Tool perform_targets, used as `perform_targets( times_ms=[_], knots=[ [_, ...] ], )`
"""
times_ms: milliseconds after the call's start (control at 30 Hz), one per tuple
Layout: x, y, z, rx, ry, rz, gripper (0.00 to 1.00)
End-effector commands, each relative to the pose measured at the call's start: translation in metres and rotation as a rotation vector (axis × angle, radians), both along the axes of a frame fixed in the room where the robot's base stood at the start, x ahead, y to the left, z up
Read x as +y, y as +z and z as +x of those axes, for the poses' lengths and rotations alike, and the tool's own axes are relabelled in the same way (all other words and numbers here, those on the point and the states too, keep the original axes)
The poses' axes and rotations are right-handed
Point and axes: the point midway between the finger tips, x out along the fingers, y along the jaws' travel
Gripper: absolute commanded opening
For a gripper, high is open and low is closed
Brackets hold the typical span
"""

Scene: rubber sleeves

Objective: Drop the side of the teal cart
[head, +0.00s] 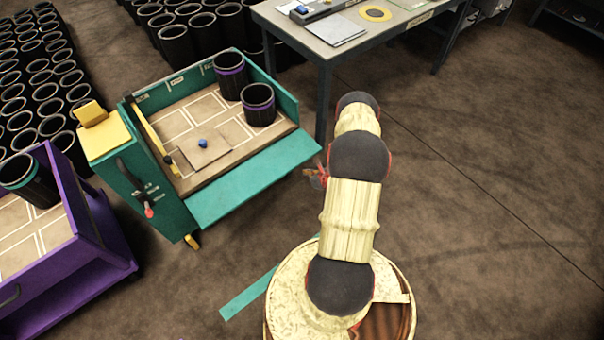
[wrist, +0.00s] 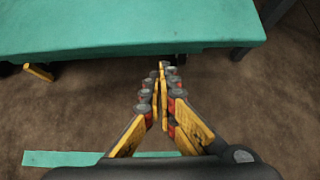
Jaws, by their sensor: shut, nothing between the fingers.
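The teal cart (head: 165,205) stands left of centre in the head view. Its near side panel (head: 255,180) is folded outward and down from the bed, leaving that edge of the bed open. The panel fills the top of the wrist view (wrist: 120,28). A lever with a red knob (head: 149,212) is on the cart's left end. My gripper (head: 316,178) is just off the panel's right end in the head view, partly hidden by my arm. In the wrist view my gripper (wrist: 163,68) is shut and empty, its tips apart from the panel's edge.
Two black sleeves with purple bands (head: 258,104) and a board with a blue knob (head: 203,145) are on the cart bed. A purple cart (head: 85,255) stands left, a grey table (head: 345,45) behind. A teal strip (head: 248,292) lies on the floor. Floor at right is clear.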

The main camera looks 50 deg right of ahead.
Motion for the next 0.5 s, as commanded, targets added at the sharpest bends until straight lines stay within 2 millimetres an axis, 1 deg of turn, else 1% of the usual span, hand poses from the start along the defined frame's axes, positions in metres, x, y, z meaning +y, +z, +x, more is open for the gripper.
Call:
perform_targets(
  times_ms=[33,200,333,500],
  knots=[
    [0.0,0.011,-0.006,-0.001,-0.002,-0.001,0.0],
    [0.005,0.027,-0.022,0.0,0.0,-0.001,0.0],
    [0.007,0.033,-0.029,0.001,-0.001,0.001,0.0],
    [0.007,0.034,-0.031,0.001,0.001,0.001,0.0]
  ],
)
